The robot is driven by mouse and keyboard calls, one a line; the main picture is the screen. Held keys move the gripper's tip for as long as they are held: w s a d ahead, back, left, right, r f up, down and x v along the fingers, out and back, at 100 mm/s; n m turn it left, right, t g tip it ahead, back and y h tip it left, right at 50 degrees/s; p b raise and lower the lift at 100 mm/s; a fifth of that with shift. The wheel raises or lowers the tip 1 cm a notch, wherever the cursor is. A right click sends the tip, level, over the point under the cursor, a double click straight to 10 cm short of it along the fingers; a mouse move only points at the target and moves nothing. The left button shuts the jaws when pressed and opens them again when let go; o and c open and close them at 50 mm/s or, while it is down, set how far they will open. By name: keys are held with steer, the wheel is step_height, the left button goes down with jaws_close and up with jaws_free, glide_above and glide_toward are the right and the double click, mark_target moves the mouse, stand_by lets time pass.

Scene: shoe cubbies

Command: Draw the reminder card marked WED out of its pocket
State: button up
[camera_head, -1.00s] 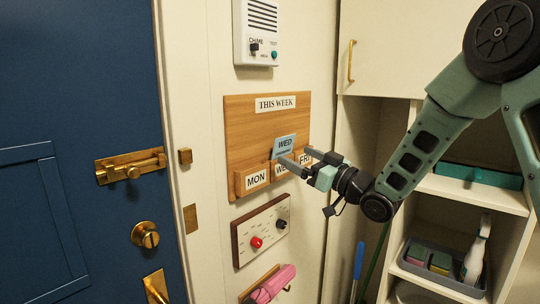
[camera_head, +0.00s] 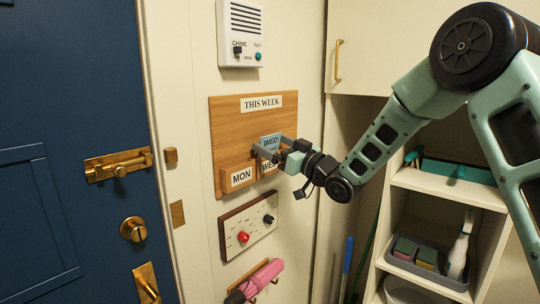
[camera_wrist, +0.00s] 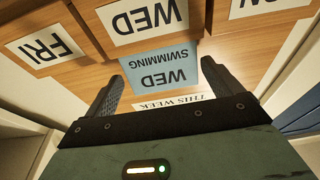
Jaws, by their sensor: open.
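The blue card marked WED (camera_head: 270,141) stands upright in the middle pocket (camera_head: 267,167) of the wooden THIS WEEK board (camera_head: 226,125). Its upper part shows above the pocket's front; its lower part is hidden in the pocket. In the wrist view the card (camera_wrist: 160,72) appears upside down and reads WED SWIMMING. My gripper (camera_head: 274,147) is open at the board, and it also shows in the wrist view (camera_wrist: 160,80). Its fingers lie on either side of the card, with gaps visible in the wrist view. In the head view it covers part of the card and pocket.
The MON pocket (camera_head: 238,178) is to the left of the WED pocket, and the FRI pocket (camera_wrist: 45,48) is on its other side. A chime box (camera_head: 240,35) is above the board. A knob panel (camera_head: 248,226) and a pink umbrella (camera_head: 262,277) are below.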

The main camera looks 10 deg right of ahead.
steer(key=shift+w+a, duration=0.1)
steer(key=shift+a, duration=0.05)
steer(key=c, duration=0.6)
steer(key=shift+o, duration=0.2)
steer(key=shift+r, duration=0.1)
steer(key=shift+s+d+r+p, duration=0.2)
steer(key=shift+r+p, duration=0.25)
steer(key=shift+r, duration=0.65)
steer(key=shift+s+d+r+p, duration=0.2)
steer(key=shift+r+p, duration=0.3)
steer(key=shift+r, duration=0.55)
steer(key=shift+s+d+r+p, duration=0.1)
steer(key=shift+s+r+p, duration=0.3)
steer(key=shift+r, duration=0.7)
steer(key=shift+w, duration=0.1)
steer(key=s+d+r, duration=0.1)
steer(key=s+d, duration=0.3)
steer(key=s, duration=0.1)
steer(key=shift+s+r+b, duration=0.2)
steer(key=shift+s+b, duration=0.1)
